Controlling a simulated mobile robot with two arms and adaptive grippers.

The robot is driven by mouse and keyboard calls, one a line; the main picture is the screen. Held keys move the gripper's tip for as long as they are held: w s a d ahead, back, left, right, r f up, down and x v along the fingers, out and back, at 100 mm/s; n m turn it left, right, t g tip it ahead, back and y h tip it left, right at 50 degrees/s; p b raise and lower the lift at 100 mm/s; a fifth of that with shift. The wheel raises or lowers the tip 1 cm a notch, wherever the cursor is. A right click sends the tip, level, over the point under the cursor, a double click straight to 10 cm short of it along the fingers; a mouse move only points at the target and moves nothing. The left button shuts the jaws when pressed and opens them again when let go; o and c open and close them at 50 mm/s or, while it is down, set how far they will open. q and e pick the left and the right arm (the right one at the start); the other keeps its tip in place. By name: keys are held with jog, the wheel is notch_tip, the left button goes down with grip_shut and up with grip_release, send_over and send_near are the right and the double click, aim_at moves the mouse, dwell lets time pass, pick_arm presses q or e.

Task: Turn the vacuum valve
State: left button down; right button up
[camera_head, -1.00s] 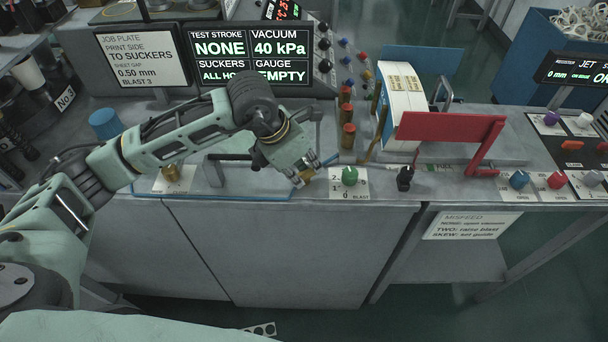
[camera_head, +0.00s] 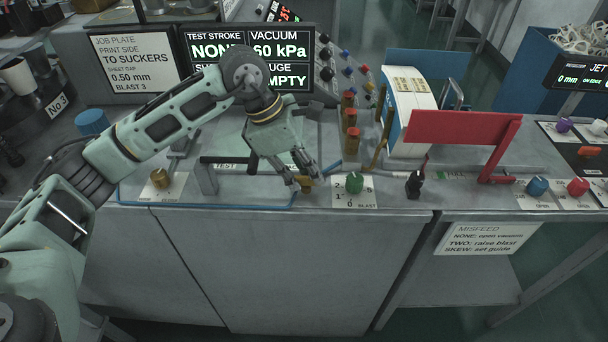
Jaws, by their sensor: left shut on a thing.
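My left gripper (camera_head: 303,181) reaches down from the left over the bench front. It is shut on a small brass knob (camera_head: 307,186), the vacuum valve, just left of the green blast knob (camera_head: 354,183). The fingers hide most of the valve and its marking. The dark display (camera_head: 290,52) behind reads VACUUM 60 kPa; my arm covers part of its other lines, and EMPTY still shows. My right gripper is not in view.
A second brass knob (camera_head: 160,179) stands at the left front. A black knob (camera_head: 414,184) and a red bar (camera_head: 464,127) are to the right. A blue cup (camera_head: 92,122) is at the left.

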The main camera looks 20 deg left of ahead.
pick_arm(q)
jog(key=shift+w+r, duration=0.1)
jog(key=c, duration=1.8)
grip_release()
jog(key=shift+a, duration=0.1)
jog(key=v, duration=1.2)
